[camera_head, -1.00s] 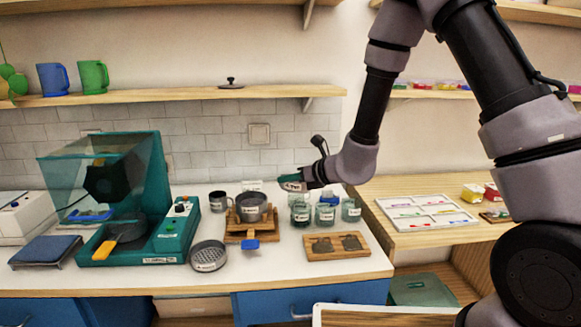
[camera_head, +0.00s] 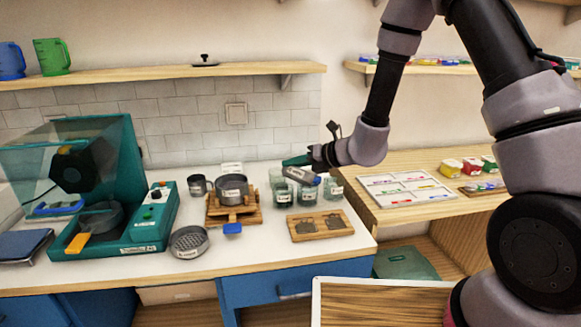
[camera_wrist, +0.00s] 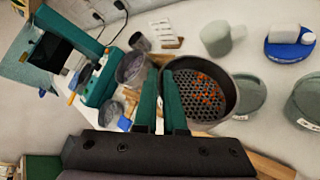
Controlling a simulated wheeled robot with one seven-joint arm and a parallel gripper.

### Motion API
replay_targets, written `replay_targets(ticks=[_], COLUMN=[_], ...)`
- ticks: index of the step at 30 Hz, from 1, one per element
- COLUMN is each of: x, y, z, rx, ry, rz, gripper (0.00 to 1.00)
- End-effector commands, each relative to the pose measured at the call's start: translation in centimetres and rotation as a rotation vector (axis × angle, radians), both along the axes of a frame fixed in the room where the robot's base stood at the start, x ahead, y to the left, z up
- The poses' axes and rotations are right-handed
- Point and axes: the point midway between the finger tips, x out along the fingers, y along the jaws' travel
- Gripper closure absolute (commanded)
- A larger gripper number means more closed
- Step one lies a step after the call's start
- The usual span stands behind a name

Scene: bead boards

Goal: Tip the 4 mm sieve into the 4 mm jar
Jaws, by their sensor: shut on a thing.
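My gripper (camera_head: 298,161) is shut on the rim of a round grey sieve (camera_head: 301,175). The sieve is held above the labelled glass jars and looks tilted, its right side lower. In the wrist view the teal fingers (camera_wrist: 162,105) pinch its rim, and orange-red beads (camera_wrist: 203,86) lie on the perforated floor of the sieve (camera_wrist: 232,106). Below stand a left jar (camera_head: 282,196), a middle jar (camera_head: 307,197) and a right jar (camera_head: 334,191). Their labels are too small to read, so I cannot tell which is the 4 mm jar.
Another sieve (camera_head: 189,243) lies near the counter's front edge. A grey pan (camera_head: 232,184) sits on a wooden stand, with a dark mug (camera_head: 197,186) beside it. A wooden board (camera_head: 320,236) lies in front of the jars. A teal machine (camera_head: 115,240) stands left.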

Motion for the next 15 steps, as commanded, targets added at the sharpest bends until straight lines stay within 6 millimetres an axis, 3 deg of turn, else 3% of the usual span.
replay_targets(ticks=[15], x=[2.0], y=[-1.4], z=[1.1], rx=[0.181], ry=[0.261], rz=[-0.002], gripper=[1.0])
